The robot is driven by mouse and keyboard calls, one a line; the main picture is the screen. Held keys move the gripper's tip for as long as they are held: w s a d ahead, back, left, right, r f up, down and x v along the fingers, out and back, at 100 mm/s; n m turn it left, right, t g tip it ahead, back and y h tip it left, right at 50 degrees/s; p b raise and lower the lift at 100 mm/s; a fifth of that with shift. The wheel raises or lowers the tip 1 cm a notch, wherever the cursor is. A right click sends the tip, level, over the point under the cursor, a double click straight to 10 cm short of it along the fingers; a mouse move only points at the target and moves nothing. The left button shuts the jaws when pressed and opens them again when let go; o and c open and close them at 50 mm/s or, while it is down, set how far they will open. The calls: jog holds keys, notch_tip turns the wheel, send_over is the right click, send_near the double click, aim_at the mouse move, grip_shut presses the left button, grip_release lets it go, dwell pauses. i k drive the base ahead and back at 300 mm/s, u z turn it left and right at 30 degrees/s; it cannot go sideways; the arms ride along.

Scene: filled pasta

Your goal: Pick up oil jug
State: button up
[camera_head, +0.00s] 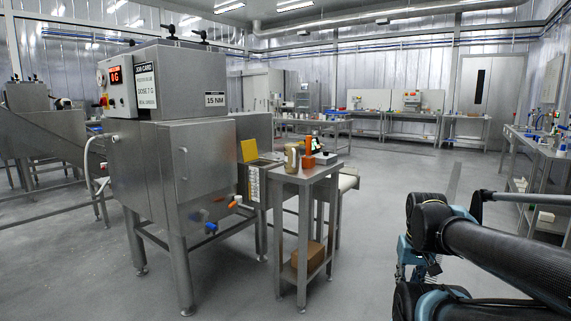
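A small steel side table (306,176) stands in the middle of the view, right of a large steel machine. A tan, handled vessel (292,158) stands upright near its left side; it looks like the oil jug, but it is too small to be sure. An orange object (308,161) with an upright part stands just right of it. My dark arm links show at the lower right, well apart from the table. I cannot make out my gripper's fingers in this view.
The steel machine (160,160) with a job card and display stands left of the table. A brown box (309,257) sits on the table's lower shelf. Benches line the back wall and a steel workbench (540,148) stands at right. The floor (375,215) right of the table is clear.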

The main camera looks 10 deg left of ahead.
aim_at(291, 149)
jog(key=z, duration=0.05)
jog(key=i, duration=0.95)
jog(key=z, duration=0.05)
